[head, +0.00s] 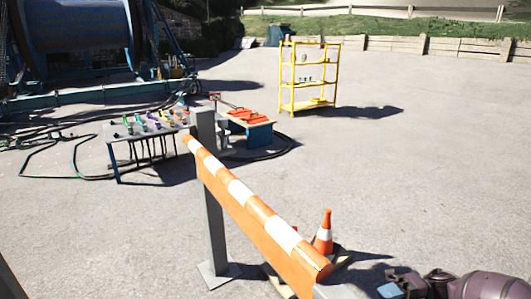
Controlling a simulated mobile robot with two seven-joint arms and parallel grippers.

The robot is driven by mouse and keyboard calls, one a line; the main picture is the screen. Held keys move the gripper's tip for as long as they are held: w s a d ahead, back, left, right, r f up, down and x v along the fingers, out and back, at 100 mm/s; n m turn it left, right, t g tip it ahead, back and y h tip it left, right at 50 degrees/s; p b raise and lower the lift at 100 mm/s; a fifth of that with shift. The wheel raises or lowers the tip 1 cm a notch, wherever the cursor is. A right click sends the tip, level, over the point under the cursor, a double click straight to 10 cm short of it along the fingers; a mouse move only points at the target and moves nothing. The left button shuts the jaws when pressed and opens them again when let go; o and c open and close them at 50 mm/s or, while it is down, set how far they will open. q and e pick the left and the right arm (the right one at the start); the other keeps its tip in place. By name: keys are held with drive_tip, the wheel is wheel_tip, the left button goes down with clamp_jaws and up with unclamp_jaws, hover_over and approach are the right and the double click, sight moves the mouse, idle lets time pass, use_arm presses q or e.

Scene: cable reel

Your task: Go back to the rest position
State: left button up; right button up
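My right arm enters at the bottom right corner of the head view. Its end, with my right gripper (390,290), is low at the bottom edge and partly cut off. Its fingers are too small and dark to tell open from shut, and I see nothing clearly held in it. My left gripper is not in view.
An orange and white barrier bar (250,210) on a grey post (212,190) crosses close in front. A traffic cone (325,232) stands behind its near end. Farther off are a table with coloured connectors (118,150), cables (50,172), a yellow shelf (284,75) and a large reel (80,25). Right-hand pavement is clear.

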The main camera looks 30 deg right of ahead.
drive_tip(key=w+a+f+m+t+h+p, duration=0.1)
drive_tip(key=w+a+f+m+t+h, duration=0.2)
drive_tip(key=m+h, duration=0.4)
drive_tip(key=w+a+f+m+t+h+p, duration=0.1)
drive_tip(key=w+a+f+m+t+h, duration=0.15)
drive_tip(key=m+t+h, duration=0.45)
use_arm(q)
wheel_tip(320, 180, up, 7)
drive_tip(key=p, duration=0.6)
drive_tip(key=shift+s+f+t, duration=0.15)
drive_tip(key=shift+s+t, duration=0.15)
use_arm(e)
drive_tip(key=s+a+r+m+g+h, duration=0.2)
drive_tip(key=s+a+m+g, duration=0.3)
drive_tip(key=s+a+m, duration=0.9)
drive_tip(key=shift+a+r+g+h, duration=0.3)
drive_tip(key=shift+a+r+g, duration=0.1)
drive_tip(key=shift+a+r, duration=0.45)
